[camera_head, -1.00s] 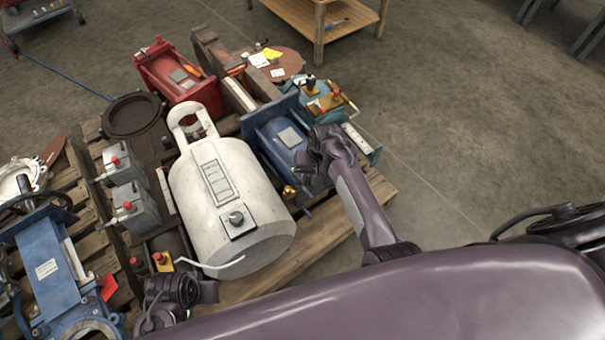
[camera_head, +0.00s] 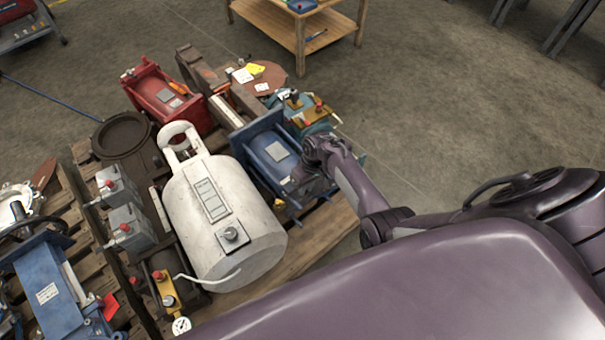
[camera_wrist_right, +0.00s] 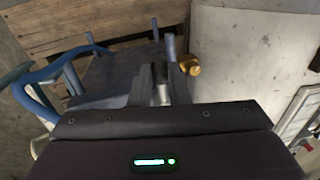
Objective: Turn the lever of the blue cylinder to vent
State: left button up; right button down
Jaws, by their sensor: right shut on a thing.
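The blue cylinder (camera_head: 262,163), a blue body with square end plates and a pale label, lies on the pallet right of the white tank. My right gripper (camera_head: 306,178) is at its near right end; the arm hides much of that end and the fingertips. In the right wrist view, the blue cylinder (camera_wrist_right: 118,75) lies ahead, and my right gripper (camera_wrist_right: 160,98) is shut on what looks like the lever (camera_wrist_right: 160,73), a short dark-tipped bar. A brass fitting (camera_wrist_right: 189,65) is just right of it. The lever's marks are not readable. My left gripper is not in view.
A teal unit with red knobs (camera_head: 305,108) is behind my right gripper. A red machine (camera_head: 160,95), grey boxes and another blue machine (camera_head: 50,285) crowd the left. Open floor (camera_head: 450,110) lies to the right.

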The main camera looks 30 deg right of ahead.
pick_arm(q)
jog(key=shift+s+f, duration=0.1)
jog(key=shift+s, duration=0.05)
pick_arm(e)
jog(key=shift+d+n, duration=0.15)
jog(key=shift+n, duration=0.15)
jog(key=c, duration=1.4)
grip_release()
jog(key=shift+o, duration=0.2)
